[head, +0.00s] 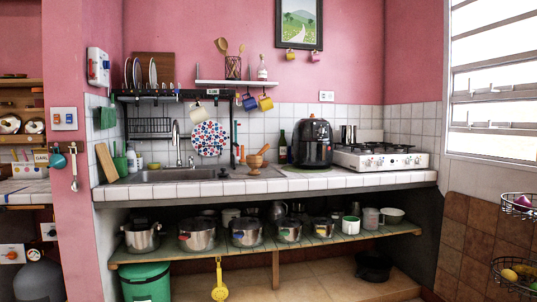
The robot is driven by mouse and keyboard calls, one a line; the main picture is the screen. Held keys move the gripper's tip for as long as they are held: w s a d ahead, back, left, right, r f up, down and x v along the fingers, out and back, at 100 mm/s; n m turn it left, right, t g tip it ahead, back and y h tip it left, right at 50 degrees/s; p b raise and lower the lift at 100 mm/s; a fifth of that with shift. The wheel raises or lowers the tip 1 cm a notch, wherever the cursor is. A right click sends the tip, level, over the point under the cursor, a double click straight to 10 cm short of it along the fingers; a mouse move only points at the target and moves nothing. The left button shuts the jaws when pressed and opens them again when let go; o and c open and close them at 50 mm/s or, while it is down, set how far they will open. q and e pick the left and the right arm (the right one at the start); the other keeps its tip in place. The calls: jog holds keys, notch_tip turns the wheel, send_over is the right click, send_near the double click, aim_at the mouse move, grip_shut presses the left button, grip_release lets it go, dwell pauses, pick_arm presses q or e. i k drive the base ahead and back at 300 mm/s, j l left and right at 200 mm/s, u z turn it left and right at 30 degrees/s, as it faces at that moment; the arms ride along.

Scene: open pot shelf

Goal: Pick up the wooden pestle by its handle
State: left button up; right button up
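The wooden pestle (264,149) stands tilted in a small wooden mortar (254,160), with its handle leaning up to the right. The mortar stands on the white tiled counter (300,184), right of the sink, near the back wall. The pestle's lower end is hidden inside the mortar. Neither of my grippers shows in the head view.
The sink (180,175) is left of the mortar. A dark green bottle (282,147), a black air fryer (312,144) and a white stove (380,158) stand to its right. Mugs hang above. Several pots stand on the open shelf (275,243) below.

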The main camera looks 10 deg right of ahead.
aim_at(267, 146)
jog(key=i+l, duration=0.25)
jog(key=l, duration=0.15)
jog(key=i+l, duration=0.25)
jog(key=l, duration=0.15)
jog(key=i+l, duration=0.55)
jog(key=l, duration=0.2)
